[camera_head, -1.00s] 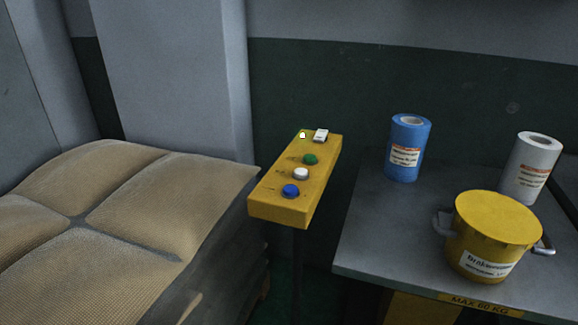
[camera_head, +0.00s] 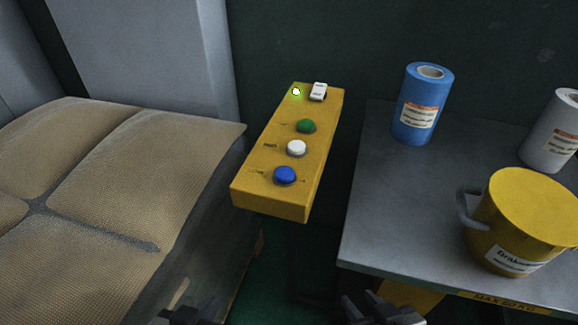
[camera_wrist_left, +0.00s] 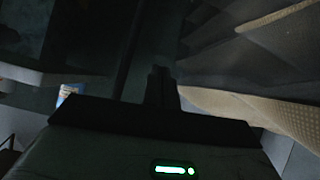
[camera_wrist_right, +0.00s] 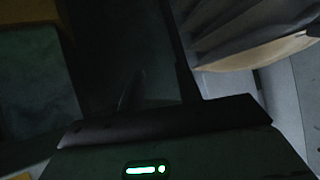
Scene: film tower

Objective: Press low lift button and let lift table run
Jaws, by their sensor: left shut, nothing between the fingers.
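A yellow control box (camera_head: 272,165) stands in the middle of the head view. On it are a green button (camera_head: 306,126), a white button (camera_head: 297,148) and, nearest me, a blue button (camera_head: 285,175). Small labels beside them are too blurred to read surely. A small lamp (camera_head: 296,91) glows greenish at the far end. A grey table (camera_head: 375,215) marked MAX 60 KG is at the right. My left gripper (camera_head: 190,313) is shut and empty at the bottom edge, apart from the box. My right gripper (camera_head: 380,308) is low in front of the table; its jaws are unclear.
The grey table carries a blue roll (camera_head: 421,105), a white roll (camera_head: 553,132) and a yellow pot (camera_head: 520,222) with handles. Tan sacks (camera_head: 130,180) are stacked at the left. A white switch-like piece (camera_head: 318,91) sits beside the lamp.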

